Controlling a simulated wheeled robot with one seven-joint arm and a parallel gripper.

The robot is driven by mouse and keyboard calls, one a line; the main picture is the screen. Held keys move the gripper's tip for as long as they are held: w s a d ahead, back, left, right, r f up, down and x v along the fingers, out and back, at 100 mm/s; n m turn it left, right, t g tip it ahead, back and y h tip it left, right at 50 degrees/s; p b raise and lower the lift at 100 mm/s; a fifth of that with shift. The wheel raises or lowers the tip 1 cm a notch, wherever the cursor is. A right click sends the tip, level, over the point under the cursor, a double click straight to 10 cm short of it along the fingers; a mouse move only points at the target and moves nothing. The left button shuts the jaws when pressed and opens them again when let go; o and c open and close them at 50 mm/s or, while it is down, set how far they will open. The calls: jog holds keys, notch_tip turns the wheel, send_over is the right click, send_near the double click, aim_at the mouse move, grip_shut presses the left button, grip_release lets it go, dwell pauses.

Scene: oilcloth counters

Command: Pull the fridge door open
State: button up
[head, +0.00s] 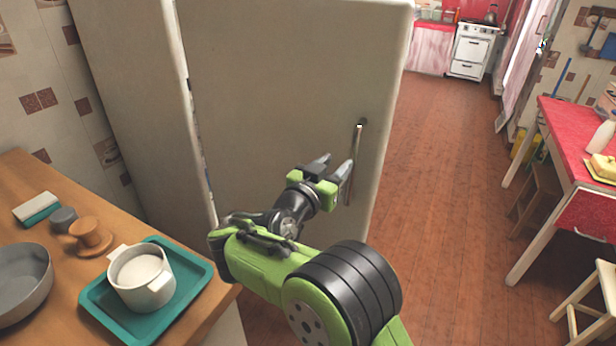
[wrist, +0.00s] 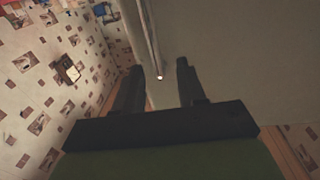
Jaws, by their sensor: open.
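The fridge (head: 120,90) is a tall off-white cabinet. Its broad door (head: 280,80) looks shut, with no gap showing at its right edge. A slim, upright metal handle (head: 357,145) is near that edge. My gripper (head: 332,168) is open at the handle's lower part, and its fingers partly cover it in the head view. In the wrist view, the handle (wrist: 152,45) comes down between the two dark fingers of my gripper (wrist: 160,82), its bright lower end near the fingertips. I cannot tell whether either finger touches it.
A wooden counter (head: 215,300) at left holds a teal tray (head: 190,300) with a white pot (head: 150,290), and a grey bowl (head: 25,280). The red-brown floor (head: 445,160) right of the fridge is clear. A red table (head: 565,125) and stools stand far right.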

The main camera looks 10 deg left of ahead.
jog(key=v, duration=0.6)
jog(key=shift+a, duration=0.15)
jog(key=s+d+g+y, duration=0.15)
jog(key=d+g, duration=0.25)
jog(key=d, duration=0.8)
jog(key=s+d+g, duration=0.2)
jog(key=d+g, duration=0.1)
jog(key=d, duration=1)
jog(key=s+d+f+n+g+y, duration=0.2)
jog(key=s+f, duration=0.1)
jog(key=s, duration=0.9)
jog(key=s+d+f+n+g+y, duration=0.1)
jog(key=s+d+f+g+y, duration=0.15)
jog(key=s, duration=0.95)
notch_tip(320, 180, up, 15)
jog(key=p, duration=1.5)
jog(key=shift+s+a+h, duration=0.25)
jog(key=shift+a+h, duration=0.15)
